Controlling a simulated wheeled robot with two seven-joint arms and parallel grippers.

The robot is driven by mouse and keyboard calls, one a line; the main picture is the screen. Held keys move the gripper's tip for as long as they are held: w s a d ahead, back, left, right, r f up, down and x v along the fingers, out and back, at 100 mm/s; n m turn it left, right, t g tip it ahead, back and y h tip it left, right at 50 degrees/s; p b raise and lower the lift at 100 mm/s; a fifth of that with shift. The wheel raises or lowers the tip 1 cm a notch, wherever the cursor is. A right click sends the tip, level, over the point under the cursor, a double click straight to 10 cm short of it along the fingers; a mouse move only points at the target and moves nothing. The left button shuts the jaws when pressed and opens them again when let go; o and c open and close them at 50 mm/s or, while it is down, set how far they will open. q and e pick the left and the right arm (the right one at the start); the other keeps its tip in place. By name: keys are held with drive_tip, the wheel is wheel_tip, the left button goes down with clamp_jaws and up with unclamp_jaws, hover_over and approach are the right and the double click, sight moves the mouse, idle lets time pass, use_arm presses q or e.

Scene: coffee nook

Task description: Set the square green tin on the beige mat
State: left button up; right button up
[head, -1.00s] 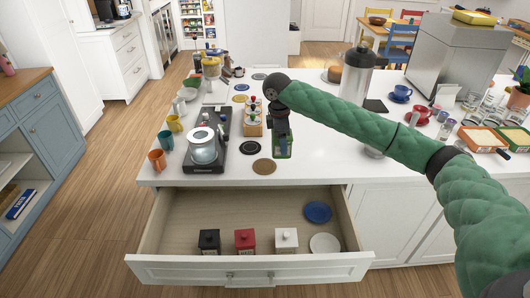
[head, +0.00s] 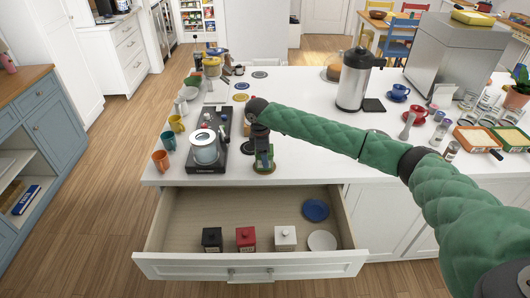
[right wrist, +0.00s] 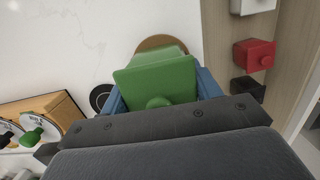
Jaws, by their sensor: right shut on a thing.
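The square green tin (head: 264,168) is in my right gripper (head: 263,158), near the front edge of the white counter. In the right wrist view the green tin (right wrist: 155,82), with a round knob on its lid, sits between the blue fingers of the gripper (right wrist: 160,92). The round beige-brown mat (right wrist: 160,41) shows just beyond the tin there and is partly hidden by it. In the head view the tin is over this mat and covers most of it. I cannot tell whether the tin touches the mat. My left gripper is not in view.
An open drawer (head: 185,222) below the counter holds black (head: 212,238), red (head: 245,237) and white (head: 285,236) tins and two plates. A steel flask (head: 353,80) stands behind my right arm.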

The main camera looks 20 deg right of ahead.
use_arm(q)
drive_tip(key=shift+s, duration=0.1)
use_arm(e)
drive_tip(key=shift+f, duration=0.15)
drive_tip(key=o, duration=1.1)
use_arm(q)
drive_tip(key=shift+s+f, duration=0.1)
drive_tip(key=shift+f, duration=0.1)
